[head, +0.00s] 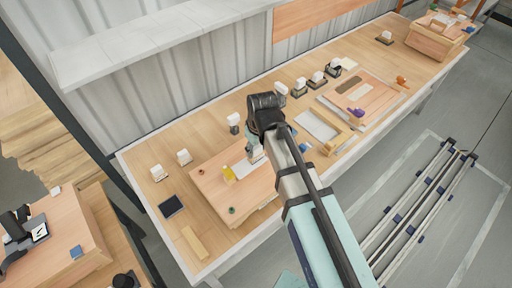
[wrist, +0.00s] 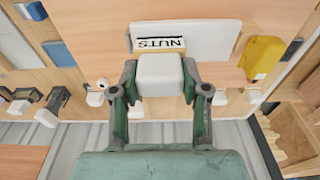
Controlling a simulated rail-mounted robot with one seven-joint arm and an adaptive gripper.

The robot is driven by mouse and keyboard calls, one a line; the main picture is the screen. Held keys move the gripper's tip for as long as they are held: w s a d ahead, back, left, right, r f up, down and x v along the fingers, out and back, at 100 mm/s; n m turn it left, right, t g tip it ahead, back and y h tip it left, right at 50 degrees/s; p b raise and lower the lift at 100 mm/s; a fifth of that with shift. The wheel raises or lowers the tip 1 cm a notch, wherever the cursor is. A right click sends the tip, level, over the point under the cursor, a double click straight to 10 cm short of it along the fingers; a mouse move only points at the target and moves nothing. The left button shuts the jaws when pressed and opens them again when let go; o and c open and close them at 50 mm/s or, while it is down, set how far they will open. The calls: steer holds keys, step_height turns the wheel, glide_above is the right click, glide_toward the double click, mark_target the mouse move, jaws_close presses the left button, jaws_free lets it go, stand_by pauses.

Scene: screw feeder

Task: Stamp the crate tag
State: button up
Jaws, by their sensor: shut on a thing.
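My gripper (wrist: 160,78) is shut on a white block-shaped stamp (wrist: 160,74), one finger on each side. A strip reading "NUTS", upside down in the wrist view, shows just beyond the block; I cannot tell if it is on the stamp or the surface under it. A white rectangular tag (wrist: 215,40) lies just beyond and under the stamp. In the head view the tag (head: 242,170) lies on a wooden crate or board (head: 210,186), partly hidden by my gripper (head: 256,152). I cannot tell whether the stamp touches the tag.
A yellow object (head: 229,173) sits at the tag's end. White-topped stamps stand along the bench, including one at the left (head: 158,173) and one behind (head: 234,121). A dark pad (head: 171,206) and wooden block (head: 194,242) lie front left. A pale tray (head: 318,125) is to the right.

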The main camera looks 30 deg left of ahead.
steer(key=shift+r+p, duration=2.45)
steer(key=shift+r, duration=1.05)
steer(key=shift+w, duration=0.1)
